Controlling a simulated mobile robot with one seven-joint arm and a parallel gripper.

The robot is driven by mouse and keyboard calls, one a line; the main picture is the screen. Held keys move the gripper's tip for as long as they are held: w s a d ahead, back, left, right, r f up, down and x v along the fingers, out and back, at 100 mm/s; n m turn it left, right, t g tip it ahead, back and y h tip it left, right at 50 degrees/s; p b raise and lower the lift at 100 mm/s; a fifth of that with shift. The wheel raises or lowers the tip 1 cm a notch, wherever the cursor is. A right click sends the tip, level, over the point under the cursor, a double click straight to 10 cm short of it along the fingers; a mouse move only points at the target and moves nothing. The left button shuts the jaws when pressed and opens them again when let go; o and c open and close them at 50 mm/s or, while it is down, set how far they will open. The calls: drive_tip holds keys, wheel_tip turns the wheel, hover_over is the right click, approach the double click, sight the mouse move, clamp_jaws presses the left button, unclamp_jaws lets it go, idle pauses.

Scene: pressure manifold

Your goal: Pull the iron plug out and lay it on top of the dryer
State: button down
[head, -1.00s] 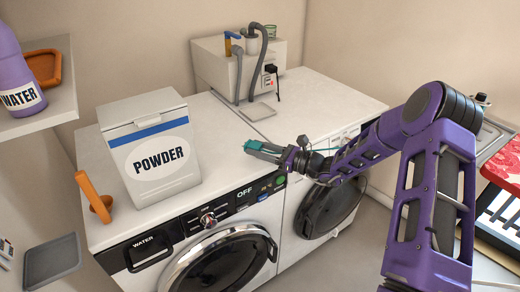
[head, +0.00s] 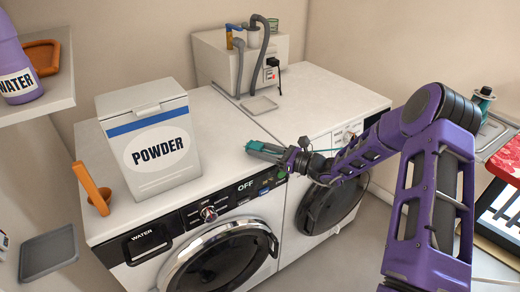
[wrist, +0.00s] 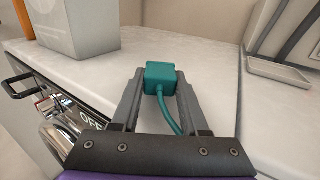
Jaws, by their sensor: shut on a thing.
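The iron plug is a teal block (wrist: 162,78) with a teal cord running back from it. My gripper (head: 258,149) is shut on it, and the wrist view shows the plug between both fingertips. The gripper is over the front edge of the machine tops, near the seam between the two machines. The plug appears above the white surface, clear of any socket. The dryer (head: 318,92) is the right-hand white machine, with a dark round door. A teal iron (head: 484,99) stands at the far right.
A powder box (head: 150,150) and an orange scoop (head: 92,188) stand on the left machine, the washer (head: 215,112). A grey-white box (head: 225,62) with hoses and a black plug (head: 272,64) stands at the back. The dryer's top is mostly clear.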

drive_tip(key=shift+f+b, duration=0.35)
drive_tip(key=shift+f, duration=0.2)
drive_tip(key=shift+c, duration=1.7)
unclamp_jaws()
drive_tip(key=p+v, duration=0.1)
drive_tip(key=v, duration=1.6)
drive_tip(key=shift+d, duration=0.2)
drive_tip(key=shift+s, duration=0.1)
